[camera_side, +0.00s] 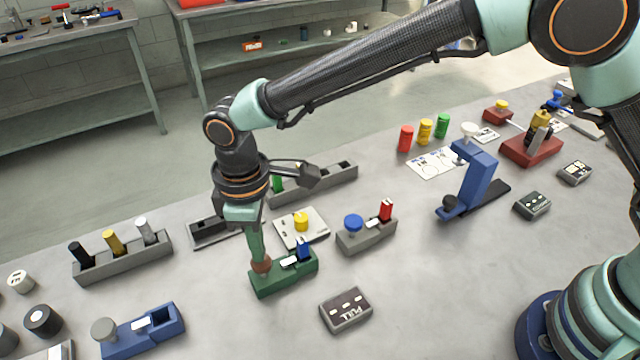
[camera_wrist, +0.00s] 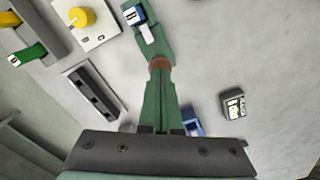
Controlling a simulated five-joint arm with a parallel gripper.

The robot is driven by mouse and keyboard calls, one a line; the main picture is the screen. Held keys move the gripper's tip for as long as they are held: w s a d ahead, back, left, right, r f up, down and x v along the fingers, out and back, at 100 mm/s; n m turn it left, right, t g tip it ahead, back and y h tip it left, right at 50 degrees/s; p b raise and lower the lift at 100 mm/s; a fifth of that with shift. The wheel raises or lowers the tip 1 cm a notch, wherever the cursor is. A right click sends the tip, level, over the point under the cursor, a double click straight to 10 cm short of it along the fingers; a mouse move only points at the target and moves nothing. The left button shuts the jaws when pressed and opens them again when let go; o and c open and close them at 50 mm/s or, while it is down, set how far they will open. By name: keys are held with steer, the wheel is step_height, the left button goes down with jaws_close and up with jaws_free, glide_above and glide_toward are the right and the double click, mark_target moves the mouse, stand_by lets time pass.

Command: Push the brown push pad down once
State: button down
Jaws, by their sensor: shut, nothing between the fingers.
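The brown push pad (camera_side: 261,266) is at the left end of a green carrier (camera_side: 285,278) in the side view. A blue block (camera_side: 303,247) stands at the carrier's other end, with a white label beside it. My gripper (camera_side: 258,255) is shut, points down and has its tips right at the top of the pad. In the wrist view the pad (camera_wrist: 160,62) shows just beyond the closed fingertips (camera_wrist: 160,73). The fingers hide part of the pad, and I cannot tell whether they touch it or whether it is pressed in.
A grey carrier with a blue pad (camera_side: 353,224) and red block stands to the right. A white plate with a yellow knob (camera_side: 301,221) is behind. A blue carrier (camera_side: 145,330) is front left, and a dark box (camera_side: 346,309) is front right. Bare table lies between them.

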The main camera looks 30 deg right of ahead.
steer(key=shift+f, duration=1.25)
steer(key=shift+r, duration=2.4)
steer(key=w+d+r+m+t+y, duration=0.1)
steer(key=d+r+m, duration=0.2)
steer(key=d+r, duration=0.45)
steer(key=w+d+r+m+t, duration=0.15)
steer(key=d+r, duration=0.35)
steer(key=d, duration=0.5)
steer(key=s+d+m+t, duration=0.1)
steer(key=s+d+m, duration=0.1)
steer(key=d, duration=0.4)
steer(key=s+d+r+m+t, duration=0.1)
steer(key=s+d+m, duration=0.2)
steer(key=d, duration=0.3)
steer(key=s+d+m+t+h, duration=0.1)
steer(key=s+d+m, duration=0.1)
steer(key=s+d, duration=0.2)
steer(key=shift+s+d+r, duration=0.25)
steer(key=shift+d+r, duration=0.1)
steer(key=shift+d, duration=0.85)
